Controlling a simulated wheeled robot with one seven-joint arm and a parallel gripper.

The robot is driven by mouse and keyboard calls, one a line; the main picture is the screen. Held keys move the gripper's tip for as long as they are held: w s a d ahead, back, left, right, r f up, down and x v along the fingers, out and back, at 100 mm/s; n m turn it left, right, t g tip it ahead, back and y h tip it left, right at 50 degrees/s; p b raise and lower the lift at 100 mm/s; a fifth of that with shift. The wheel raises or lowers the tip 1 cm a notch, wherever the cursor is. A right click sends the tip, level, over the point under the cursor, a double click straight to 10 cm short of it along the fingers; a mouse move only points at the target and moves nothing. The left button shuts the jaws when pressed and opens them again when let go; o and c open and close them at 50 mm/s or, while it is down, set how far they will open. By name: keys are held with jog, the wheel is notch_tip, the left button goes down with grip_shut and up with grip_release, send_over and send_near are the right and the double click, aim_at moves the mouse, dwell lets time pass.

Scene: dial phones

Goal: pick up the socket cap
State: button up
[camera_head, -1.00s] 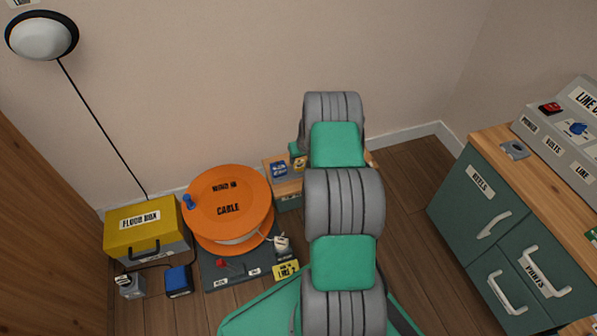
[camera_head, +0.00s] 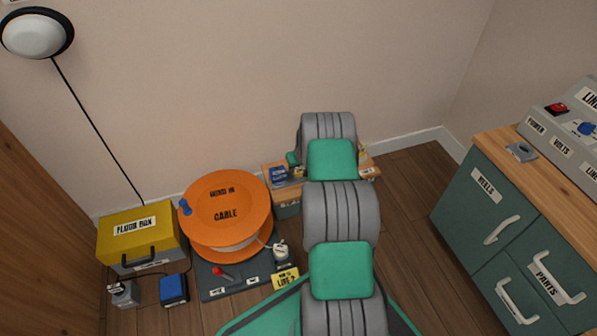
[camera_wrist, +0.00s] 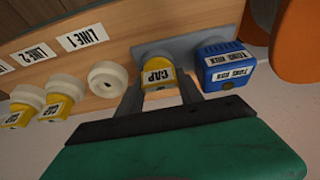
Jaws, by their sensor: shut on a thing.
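The socket cap (camera_wrist: 158,77) is yellow with a CAP label and shows in the wrist view, between the fingers of my gripper (camera_wrist: 160,92). My gripper is shut on it. The cap is close in front of a grey plate at the wooden board; I cannot tell whether it is clear of the plate. In the head view my arm hides the cap and my gripper.
A blue box (camera_wrist: 229,73) stands close right of the cap. An empty white socket (camera_wrist: 108,78) and yellow plugs (camera_wrist: 58,106) are to its left. In the head view, an orange cable reel (camera_head: 226,213) and a yellow box (camera_head: 138,232) stand left of my arm; a green cabinet (camera_head: 478,215) stands right.

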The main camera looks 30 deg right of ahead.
grip_shut()
